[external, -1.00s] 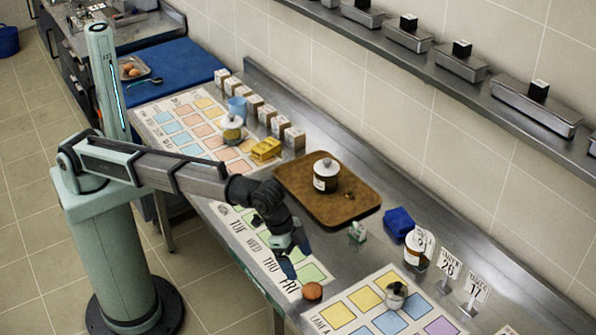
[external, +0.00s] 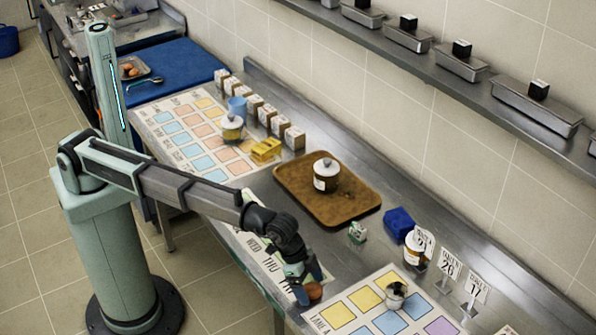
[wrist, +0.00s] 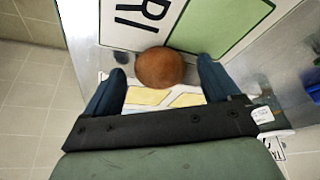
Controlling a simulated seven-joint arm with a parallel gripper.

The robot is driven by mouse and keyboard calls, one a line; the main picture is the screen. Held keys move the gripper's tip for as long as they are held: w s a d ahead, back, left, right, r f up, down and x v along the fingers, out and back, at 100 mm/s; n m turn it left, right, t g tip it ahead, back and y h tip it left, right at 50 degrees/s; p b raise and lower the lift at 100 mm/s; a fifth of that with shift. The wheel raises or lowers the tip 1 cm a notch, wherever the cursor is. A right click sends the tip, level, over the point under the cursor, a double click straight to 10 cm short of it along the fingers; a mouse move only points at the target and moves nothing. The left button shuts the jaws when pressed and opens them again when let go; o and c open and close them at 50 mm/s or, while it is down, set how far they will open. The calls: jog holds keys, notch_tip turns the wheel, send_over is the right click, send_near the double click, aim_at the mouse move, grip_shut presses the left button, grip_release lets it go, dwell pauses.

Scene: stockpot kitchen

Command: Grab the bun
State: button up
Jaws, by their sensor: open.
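The bun (external: 314,291) is round and brown and sits near the front edge of the steel counter, beside the weekday sheet. My gripper (external: 311,277) is over it, pointing down, and partly covers it in the external view. In the wrist view the bun (wrist: 160,68) lies between and a little beyond the two blue fingertips of my gripper (wrist: 162,68). The fingers are open, with a gap on each side of the bun. I cannot tell how far above the counter the fingertips are.
A brown tray (external: 290,193) with a lidded jar (external: 326,177) stands behind. A small green-and-white box (external: 357,233), a blue object (external: 399,222) and another jar (external: 417,247) stand to the right. A coloured-square sheet (external: 350,297) with a small pot (external: 396,294) lies right of the bun.

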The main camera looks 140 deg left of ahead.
jog(key=shift+f, duration=0.1)
jog(key=shift+c, duration=0.3)
jog(key=c, duration=1.1)
